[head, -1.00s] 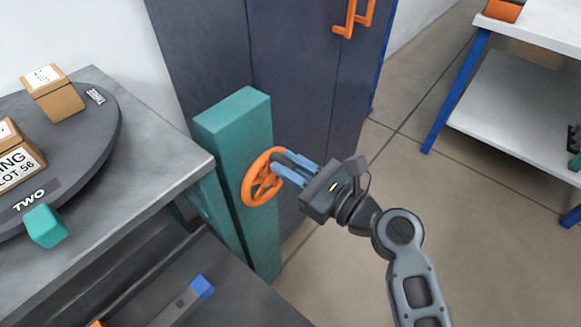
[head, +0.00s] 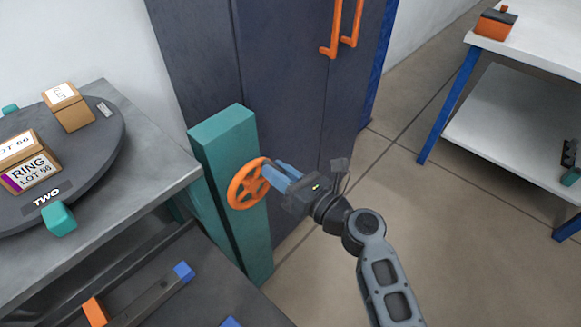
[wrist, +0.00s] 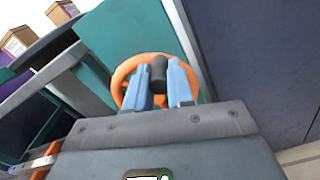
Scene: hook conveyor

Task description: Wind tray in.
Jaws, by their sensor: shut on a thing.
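An orange handwheel (head: 236,190) with spokes is mounted on the side of a teal post (head: 222,135). My gripper (head: 270,173) reaches it from the right, at the wheel's upper right side. In the wrist view, the blue fingers are shut on the wheel's dark knob (wrist: 159,72), with the orange rim (wrist: 124,75) behind them. A dark flat surface (head: 215,290) with a grey bar (head: 155,299) on it, blue at one end and orange at the other, lies at the lower left. I cannot tell whether this is the tray.
A grey bench (head: 165,165) at left carries a dark round turntable (head: 95,165) with labelled boxes. A dark cabinet (head: 290,100) with orange handles stands behind the post. A white table (head: 530,45) with blue legs is at right. Bare floor (head: 400,220) lies between.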

